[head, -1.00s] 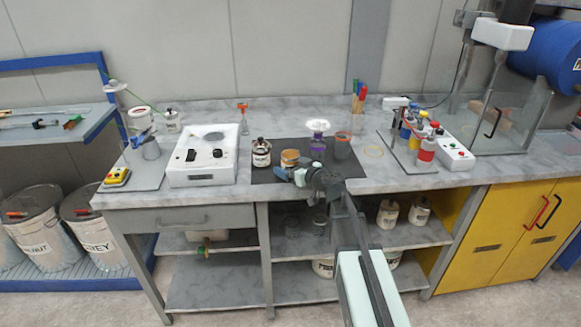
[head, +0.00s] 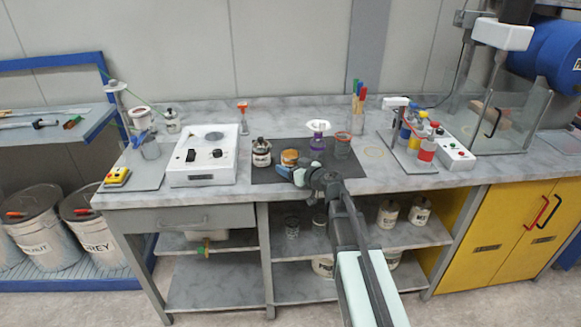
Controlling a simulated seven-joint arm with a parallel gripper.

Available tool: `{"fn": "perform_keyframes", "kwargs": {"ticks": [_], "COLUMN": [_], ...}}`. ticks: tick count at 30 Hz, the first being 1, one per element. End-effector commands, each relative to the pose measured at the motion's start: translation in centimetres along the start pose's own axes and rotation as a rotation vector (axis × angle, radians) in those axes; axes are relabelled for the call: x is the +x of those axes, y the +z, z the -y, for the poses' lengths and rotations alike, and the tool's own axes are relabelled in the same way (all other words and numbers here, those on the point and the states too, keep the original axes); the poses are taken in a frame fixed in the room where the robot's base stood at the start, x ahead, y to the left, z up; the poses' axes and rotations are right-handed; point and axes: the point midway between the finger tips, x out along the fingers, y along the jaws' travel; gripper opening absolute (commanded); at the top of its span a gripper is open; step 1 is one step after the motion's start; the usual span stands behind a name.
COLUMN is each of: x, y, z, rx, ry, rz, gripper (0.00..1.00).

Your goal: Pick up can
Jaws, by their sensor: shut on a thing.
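A short can with an orange-brown top (head: 289,157) is on the dark mat (head: 262,175) at the middle of the bench. My gripper (head: 290,169) is at the can's near side and shut on it. The gripper and its wrist hide the can's lower front, so I cannot tell whether it still touches the mat. The fingertips are small and partly hidden.
A dark-lidded jar (head: 261,153) stands close left of the can. A white instrument box (head: 205,170) is further left. Several coloured bottles (head: 427,152) stand to the right.

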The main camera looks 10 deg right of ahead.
Motion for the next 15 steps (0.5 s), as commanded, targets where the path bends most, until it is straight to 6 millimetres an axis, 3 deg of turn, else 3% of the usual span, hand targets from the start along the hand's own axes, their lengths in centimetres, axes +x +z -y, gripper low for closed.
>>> {"fn": "perform_keyframes", "kwargs": {"ticks": [8, 15], "x": [-0.1, -0.6], "y": [-0.5, -3.2], "z": [0.0, 0.0], "rx": [-0.001, -0.002], "ry": [0.000, 0.000], "rz": [-0.001, -0.003], "gripper": [0.30, 0.30]}}
